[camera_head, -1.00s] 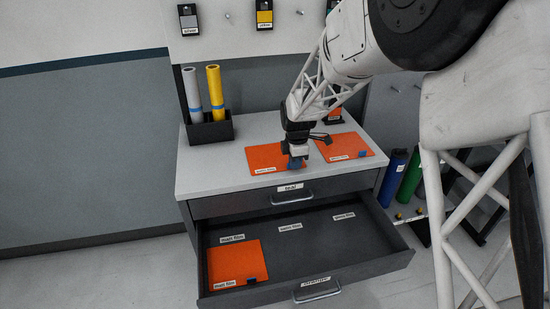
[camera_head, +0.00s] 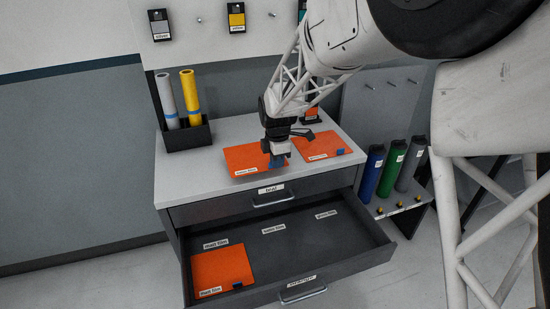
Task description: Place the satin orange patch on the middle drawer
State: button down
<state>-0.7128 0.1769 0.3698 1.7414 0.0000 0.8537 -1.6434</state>
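An orange patch (camera_head: 243,157) with a white label too blurred to read lies flat on the grey cabinet top (camera_head: 195,172). My gripper (camera_head: 278,161) points down at its right side, where a blue tab shows at the fingertips. I cannot tell whether the fingers are open or shut on the tab. A second orange patch (camera_head: 318,146) with a blue tab lies to the right. The open drawer (camera_head: 318,258) below has three label spots in its floor. A third orange patch (camera_head: 222,268) lies in its left section, by the matt film label. The middle and right sections are bare.
A closed drawer front (camera_head: 225,209) with a handle sits above the open drawer. A black holder (camera_head: 186,135) with grey and yellow rolls stands at the back left of the top. Blue, green and grey rolls (camera_head: 389,172) stand on a low shelf at right. Sample cards hang on the wall.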

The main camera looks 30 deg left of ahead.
jog(key=s+d+r, duration=0.1)
jog(key=s+d, duration=0.7)
jog(key=s, duration=0.1)
jog(key=shift+s, duration=0.35)
jog(key=shift+r, duration=0.1)
dwell(0.3)
jog(key=shift+d, duration=0.15)
jog(key=s+d+f, duration=0.1)
jog(key=d+f, duration=0.3)
jog(key=f, duration=0.5)
jog(key=s+d+f, duration=0.1)
jog(key=d+f, duration=0.3)
jog(key=f, duration=0.5)
jog(key=shift+s+d+f, duration=0.2)
jog(key=shift+s+d, duration=0.1)
jog(key=shift+d, duration=0.05)
